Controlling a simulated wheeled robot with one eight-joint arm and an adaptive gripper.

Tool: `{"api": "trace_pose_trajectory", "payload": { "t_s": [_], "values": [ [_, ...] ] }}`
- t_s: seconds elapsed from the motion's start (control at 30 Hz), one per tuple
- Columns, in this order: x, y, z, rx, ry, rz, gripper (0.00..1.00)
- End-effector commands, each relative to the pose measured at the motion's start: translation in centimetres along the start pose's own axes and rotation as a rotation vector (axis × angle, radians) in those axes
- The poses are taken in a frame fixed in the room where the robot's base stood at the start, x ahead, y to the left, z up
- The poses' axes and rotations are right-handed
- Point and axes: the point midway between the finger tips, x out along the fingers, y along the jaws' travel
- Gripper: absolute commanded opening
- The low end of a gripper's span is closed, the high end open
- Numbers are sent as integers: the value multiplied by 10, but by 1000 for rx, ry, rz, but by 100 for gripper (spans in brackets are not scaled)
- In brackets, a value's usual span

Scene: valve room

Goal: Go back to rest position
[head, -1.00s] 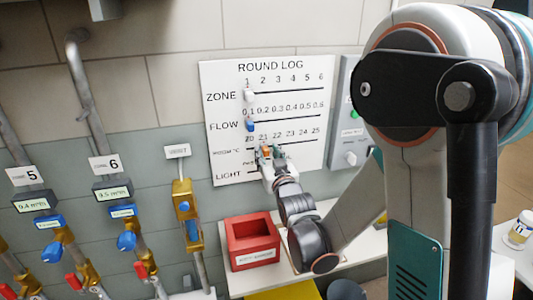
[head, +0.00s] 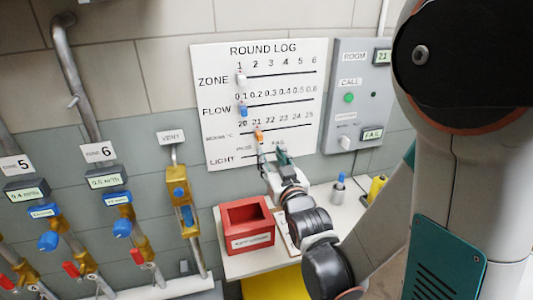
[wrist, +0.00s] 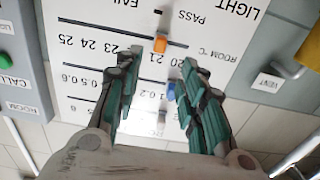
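My gripper (head: 272,160) is in front of the lower part of the white Round Log board (head: 215,70). In the wrist view my gripper (wrist: 158,65) has its two teal-padded fingers spread apart with nothing held. The orange slider (wrist: 160,43) shows between and beyond the fingertips, apart from them; in the head view the orange slider (head: 258,133) sits near 21 on the room temperature row. The blue slider (head: 241,109) is near 0.1 on the flow row. The white slider (head: 241,80) is near 1 on the zone row. My fingers partly cover the light row.
A grey panel (head: 365,75) with a green button hangs right of the board. A blue-topped object (head: 340,187) and a yellow item (head: 376,190) stand further right. Valve pipes (head: 85,100) are left.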

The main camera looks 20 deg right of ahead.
Motion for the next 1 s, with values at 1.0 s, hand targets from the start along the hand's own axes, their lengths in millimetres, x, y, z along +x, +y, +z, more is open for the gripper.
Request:
{"api": "trace_pose_trajectory", "payload": {
  "t_s": [1.0],
  "values": [
    [-114,1,6,1,-643,6,37]
  ]
}}
